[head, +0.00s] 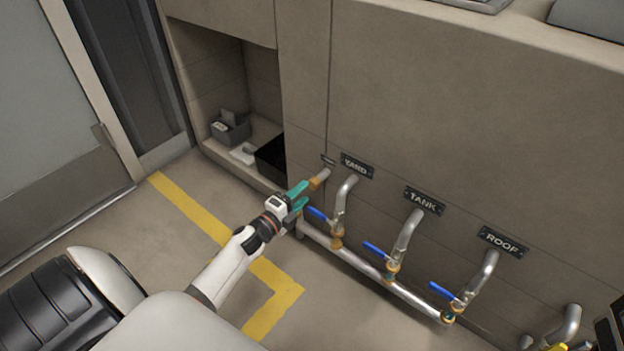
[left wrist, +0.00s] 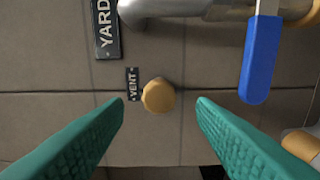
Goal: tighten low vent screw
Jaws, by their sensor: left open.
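The vent screw (left wrist: 158,96) is a round brass-coloured knob beside a small dark VENT label (left wrist: 133,84) in the left wrist view. It sits between the two teal fingertips in that picture, a little beyond them, and no finger touches it there. In the head view a brass end (head: 316,183) shows just past the fingertips, below a small label (head: 328,160). My left gripper (head: 304,195) is open and empty, pointing at the panel; its fingers also show in the left wrist view (left wrist: 160,108). My right gripper is not in view.
To the right, pipes with blue-handled valves stand under the YARD (head: 357,166), TANK (head: 424,200) and ROOF (head: 501,241) labels, joined by a low pipe (head: 365,263). A blue handle (left wrist: 262,55) is near the right finger. An open cubby (head: 215,80) lies left.

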